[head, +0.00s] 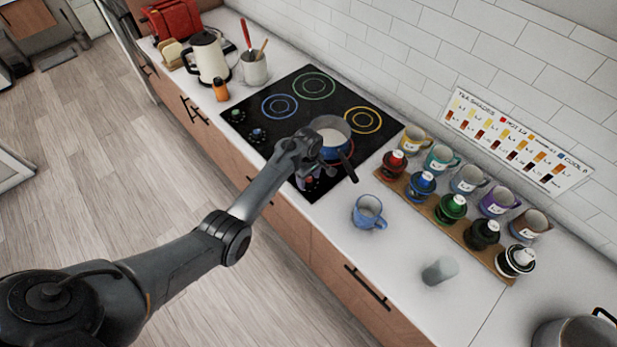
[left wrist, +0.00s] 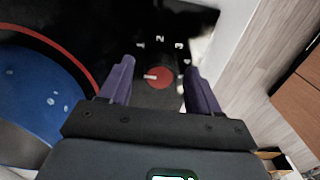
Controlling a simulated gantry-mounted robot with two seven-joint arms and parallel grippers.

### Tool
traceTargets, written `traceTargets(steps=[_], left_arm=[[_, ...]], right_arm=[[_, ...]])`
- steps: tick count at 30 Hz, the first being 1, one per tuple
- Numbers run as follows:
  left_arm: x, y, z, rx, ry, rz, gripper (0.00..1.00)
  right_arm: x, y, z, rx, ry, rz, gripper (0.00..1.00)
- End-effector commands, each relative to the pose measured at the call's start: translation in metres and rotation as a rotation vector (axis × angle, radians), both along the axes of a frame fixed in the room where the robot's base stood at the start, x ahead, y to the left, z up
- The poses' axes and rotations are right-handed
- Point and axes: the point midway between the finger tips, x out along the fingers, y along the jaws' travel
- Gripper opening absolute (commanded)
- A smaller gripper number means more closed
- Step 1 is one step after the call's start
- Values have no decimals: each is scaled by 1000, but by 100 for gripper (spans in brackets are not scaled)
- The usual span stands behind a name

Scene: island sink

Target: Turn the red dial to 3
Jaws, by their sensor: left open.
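The red dial (left wrist: 161,77) is on the black cooktop (head: 300,95). In the left wrist view its white pointer mark faces left, and white numerals, among them 2 and 3, arc around its far side. My left gripper (left wrist: 159,66) is open, its two purple fingers on either side of the dial with visible gaps. I cannot tell whether the fingertips reach down to its height. In the head view my left gripper (head: 309,174) is over the cooktop's front right corner, and the arm partly hides the dials there. My right gripper is not in view.
A blue pan (head: 330,133) with a dark handle sits close beside my gripper. A blue mug (head: 368,212) and a grey cup (head: 439,271) stand on the counter. Colored jars and mugs line a wooden board (head: 447,221).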

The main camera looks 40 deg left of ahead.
Motion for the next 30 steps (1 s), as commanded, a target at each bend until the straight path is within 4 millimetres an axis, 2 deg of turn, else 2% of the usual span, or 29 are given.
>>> traceTargets(steps=[1, 11, 21, 30], left_arm=[[0, 0, 0, 0, 0, 0, 58], [0, 0, 0, 0, 1, 0, 7], [0, 0, 1, 0, 2, -45, 6], [0, 0, 3, 0, 2, -238, 6]], right_arm=[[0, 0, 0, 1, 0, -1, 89], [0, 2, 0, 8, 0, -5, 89], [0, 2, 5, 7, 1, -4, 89], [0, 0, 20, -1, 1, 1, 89]])
